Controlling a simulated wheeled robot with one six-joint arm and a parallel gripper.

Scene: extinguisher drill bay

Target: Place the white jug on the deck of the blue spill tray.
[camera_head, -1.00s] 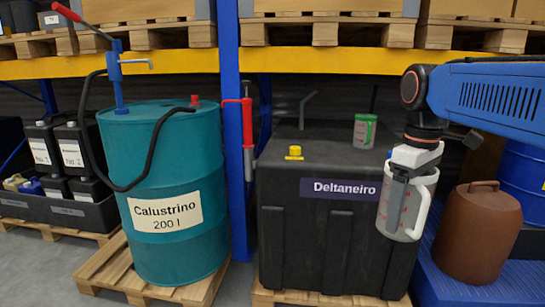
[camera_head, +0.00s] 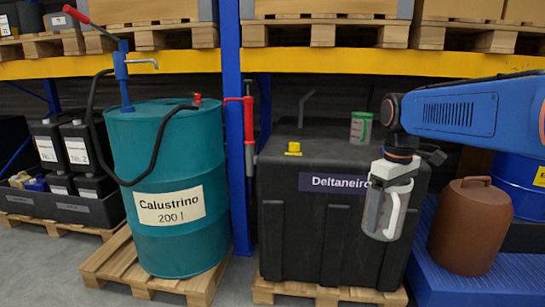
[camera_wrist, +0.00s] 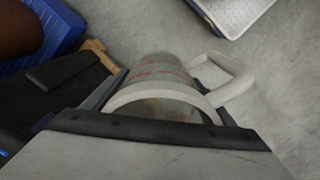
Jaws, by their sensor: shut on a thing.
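The white jug (camera_head: 373,213) is translucent with red markings and a white handle. My gripper (camera_head: 388,182) is shut on it and holds it upright, in the air in front of the black tank. In the wrist view the jug (camera_wrist: 155,72) sits between the jaws, with its handle to the right. The blue spill tray (camera_head: 437,283) lies at the lower right of the head view, to the right of the jug. Its deck is ribbed. The tray also shows at the upper left of the wrist view (camera_wrist: 62,33).
A teal drum (camera_head: 165,150) stands left. The tray's front deck looks bare.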

